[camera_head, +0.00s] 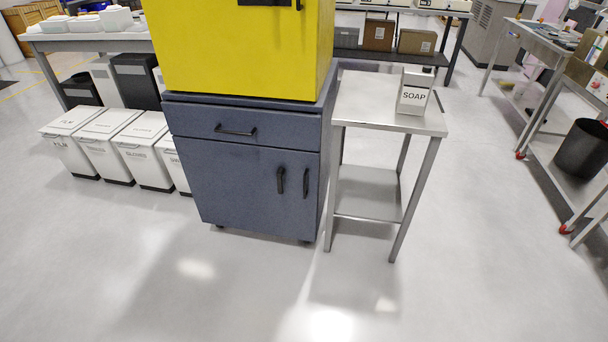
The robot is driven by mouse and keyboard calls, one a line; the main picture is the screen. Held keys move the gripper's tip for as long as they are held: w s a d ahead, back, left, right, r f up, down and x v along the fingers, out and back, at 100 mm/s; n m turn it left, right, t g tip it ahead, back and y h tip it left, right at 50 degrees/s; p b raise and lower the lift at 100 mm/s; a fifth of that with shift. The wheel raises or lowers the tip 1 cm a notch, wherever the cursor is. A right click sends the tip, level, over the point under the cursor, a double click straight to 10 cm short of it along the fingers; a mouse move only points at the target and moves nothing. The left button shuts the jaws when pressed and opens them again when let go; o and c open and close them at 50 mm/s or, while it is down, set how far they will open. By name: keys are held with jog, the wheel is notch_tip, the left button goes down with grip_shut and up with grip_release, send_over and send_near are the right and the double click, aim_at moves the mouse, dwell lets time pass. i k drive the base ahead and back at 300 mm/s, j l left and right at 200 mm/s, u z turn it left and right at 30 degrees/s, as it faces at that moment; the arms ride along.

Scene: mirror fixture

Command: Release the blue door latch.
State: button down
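A blue cabinet (225,170) stands on the floor at the centre. Its lower front has a door area (235,200) with two upright dark fittings side by side near the right edge. The left fitting (280,181) is slightly wider at the top, and the right fitting (306,184) is a slim bar. I cannot tell for sure which is the latch. The door looks shut. Above it is a shut drawer (190,121) with a dark horizontal handle (235,131). My gripper is not in view.
A yellow cabinet (235,50) sits on top of the blue one. A metal side table (370,120) with a SOAP container (414,92) stands close on the right. Labelled white bins (140,150) stand at the left. The floor (240,295) in front is clear.

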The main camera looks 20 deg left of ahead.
aim_at(279, 174)
jog(key=i, duration=1.8)
jog(key=i+u, duration=0.1)
jog(key=i, duration=0.2)
jog(key=u, duration=0.4)
